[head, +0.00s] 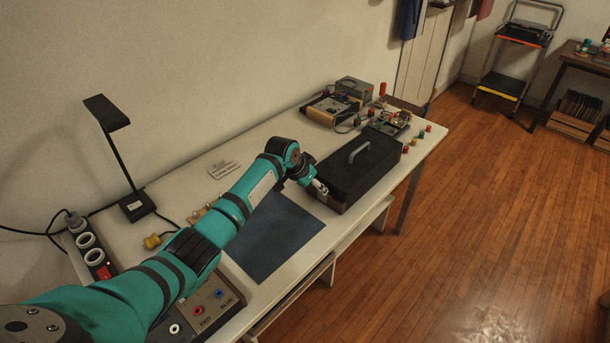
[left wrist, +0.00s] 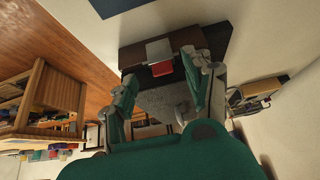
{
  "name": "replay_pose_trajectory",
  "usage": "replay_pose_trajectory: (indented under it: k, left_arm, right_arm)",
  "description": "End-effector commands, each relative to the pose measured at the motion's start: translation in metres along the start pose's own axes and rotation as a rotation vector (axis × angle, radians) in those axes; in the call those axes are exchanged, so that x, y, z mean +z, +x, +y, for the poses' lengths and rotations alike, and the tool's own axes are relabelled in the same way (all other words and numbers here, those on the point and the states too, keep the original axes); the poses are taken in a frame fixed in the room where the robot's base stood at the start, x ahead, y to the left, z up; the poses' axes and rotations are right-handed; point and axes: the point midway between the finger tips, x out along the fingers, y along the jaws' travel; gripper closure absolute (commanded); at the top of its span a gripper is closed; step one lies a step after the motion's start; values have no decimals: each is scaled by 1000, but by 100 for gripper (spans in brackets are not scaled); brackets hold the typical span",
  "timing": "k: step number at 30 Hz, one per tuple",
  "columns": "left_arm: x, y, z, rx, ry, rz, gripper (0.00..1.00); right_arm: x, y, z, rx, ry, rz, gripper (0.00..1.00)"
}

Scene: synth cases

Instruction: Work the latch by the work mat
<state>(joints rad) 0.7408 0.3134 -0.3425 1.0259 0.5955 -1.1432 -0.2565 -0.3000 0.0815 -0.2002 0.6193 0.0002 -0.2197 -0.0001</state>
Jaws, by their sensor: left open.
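A black case (head: 365,178) with a grey top handle lies on the white table, just beyond the blue work mat (head: 272,238). My left gripper (head: 321,188) is at the case's near left end, by the mat. In the left wrist view its two fingers (left wrist: 160,66) are spread apart. Between and beyond them shows a latch with a light grey plate (left wrist: 159,49) and a red part (left wrist: 162,69), on the case's brownish side (left wrist: 132,55). I cannot tell whether a finger touches it. In the head view the latch is hidden. My right gripper is not in view.
Electronic boxes (head: 331,108) and small coloured parts stand past the case. A black desk lamp (head: 137,205), a power strip (head: 95,256) and a socket panel (head: 205,305) are on the near part of the table. Open wooden floor (head: 480,210) lies to the right.

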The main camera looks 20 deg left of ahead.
Motion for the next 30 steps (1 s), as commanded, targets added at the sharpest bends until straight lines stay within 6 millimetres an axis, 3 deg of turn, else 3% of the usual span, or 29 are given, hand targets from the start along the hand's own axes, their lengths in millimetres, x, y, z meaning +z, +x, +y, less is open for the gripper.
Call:
replay_pose_trajectory:
  k: [6,13,30]
  left_arm:
    - [-1,-43,-1,-2,1,3,48]
    - [0,-77,-1,-2,1,1,48]
    - [0,-86,0,-1,-1,0,48]
  right_arm:
    - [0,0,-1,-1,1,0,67]
    - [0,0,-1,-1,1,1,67]
    - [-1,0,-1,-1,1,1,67]
